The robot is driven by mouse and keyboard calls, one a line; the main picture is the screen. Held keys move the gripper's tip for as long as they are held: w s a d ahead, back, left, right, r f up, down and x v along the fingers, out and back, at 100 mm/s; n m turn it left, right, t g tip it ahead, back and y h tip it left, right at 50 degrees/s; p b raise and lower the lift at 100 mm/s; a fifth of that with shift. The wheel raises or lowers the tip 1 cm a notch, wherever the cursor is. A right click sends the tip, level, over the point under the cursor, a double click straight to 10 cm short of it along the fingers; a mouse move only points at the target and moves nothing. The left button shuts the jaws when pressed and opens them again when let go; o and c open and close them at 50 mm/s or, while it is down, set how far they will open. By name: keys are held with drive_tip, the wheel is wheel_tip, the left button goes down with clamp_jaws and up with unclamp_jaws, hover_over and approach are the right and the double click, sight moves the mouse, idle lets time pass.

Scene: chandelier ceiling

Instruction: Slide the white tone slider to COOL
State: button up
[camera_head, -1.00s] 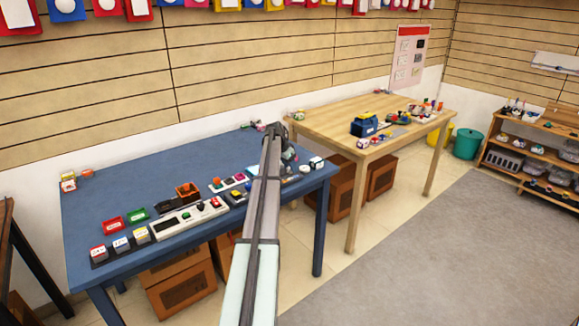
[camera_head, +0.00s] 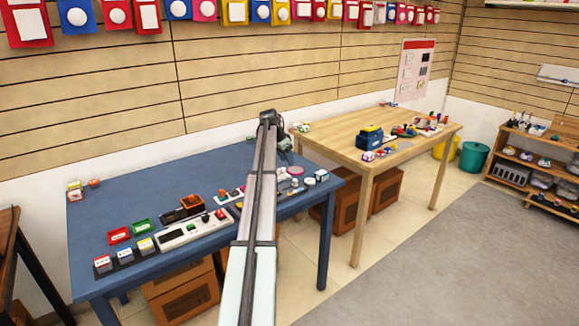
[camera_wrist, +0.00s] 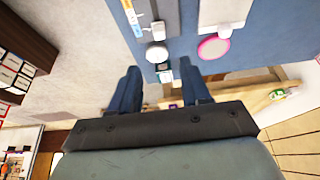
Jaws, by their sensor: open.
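My gripper (camera_wrist: 160,90) is open in the wrist view, with two dark fingers apart and nothing held between them. In the head view its dark end (camera_head: 283,141) is above the right part of the blue table (camera_head: 110,212), partly hidden by my arm. I cannot make out which control is the white tone slider, and no COOL label is legible. Beyond the fingers in the wrist view are a white round piece (camera_wrist: 157,52), a grey panel (camera_wrist: 166,14) with a coloured strip (camera_wrist: 131,18), a white panel (camera_wrist: 224,12) and a pink disc (camera_wrist: 213,47).
On the blue table are a white control box (camera_head: 190,232), red (camera_head: 119,235) and green (camera_head: 142,226) trays and a row of blocks (camera_head: 124,256). A wooden table (camera_head: 345,128) with several toys stands to the right. Grey floor (camera_head: 420,250) is clear in front.

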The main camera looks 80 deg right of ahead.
drive_tip(key=shift+w+a+r, duration=0.15)
drive_tip(key=shift+a+r, duration=0.05)
drive_tip(key=shift+r, duration=0.5)
drive_tip(key=shift+w, duration=0.1)
